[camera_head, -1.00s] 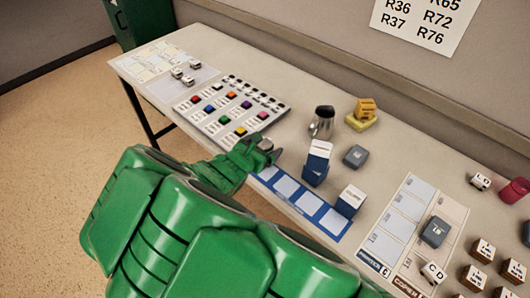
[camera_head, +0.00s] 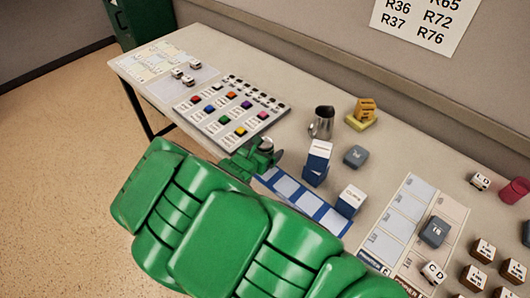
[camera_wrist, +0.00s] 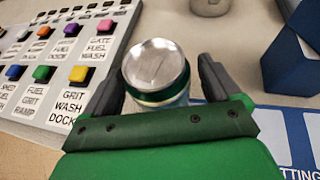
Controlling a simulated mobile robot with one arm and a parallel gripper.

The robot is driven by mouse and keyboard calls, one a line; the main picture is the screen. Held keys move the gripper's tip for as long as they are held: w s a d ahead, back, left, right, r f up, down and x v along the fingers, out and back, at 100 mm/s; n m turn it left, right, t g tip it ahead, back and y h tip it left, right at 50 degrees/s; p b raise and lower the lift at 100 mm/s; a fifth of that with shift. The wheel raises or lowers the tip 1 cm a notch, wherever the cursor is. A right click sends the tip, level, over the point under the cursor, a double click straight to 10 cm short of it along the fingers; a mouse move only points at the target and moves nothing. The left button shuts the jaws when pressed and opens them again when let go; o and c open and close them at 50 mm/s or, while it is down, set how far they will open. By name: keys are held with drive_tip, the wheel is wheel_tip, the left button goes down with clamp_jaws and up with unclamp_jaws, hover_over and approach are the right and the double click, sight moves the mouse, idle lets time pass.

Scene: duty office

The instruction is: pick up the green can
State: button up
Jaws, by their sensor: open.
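The green can (camera_wrist: 158,95) stands upright between the two fingers of my gripper (camera_wrist: 160,84) in the wrist view. It shows a round silver lid and a dark green band, and its lower part is hidden behind my gripper. The dark fingers lie on either side of it, with a small gap visible on the right; on the left they look close, and touching is hard to tell. My gripper is open. In the head view my gripper (camera_head: 262,158) is at the table's front edge, and only the can's silver top (camera_head: 266,144) shows.
A panel of coloured buttons (camera_head: 225,112) lies just left of the can. Blue and white boxes (camera_head: 318,160) and a blue-and-white strip mat (camera_head: 300,195) are to the right. A metal jug (camera_head: 321,122) and yellow blocks (camera_head: 363,112) stand behind. Some bare table lies behind the can.

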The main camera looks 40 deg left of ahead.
drive_tip(key=c, duration=1)
drive_tip(key=shift+r, duration=0.15)
drive_tip(key=shift+c, duration=0.2)
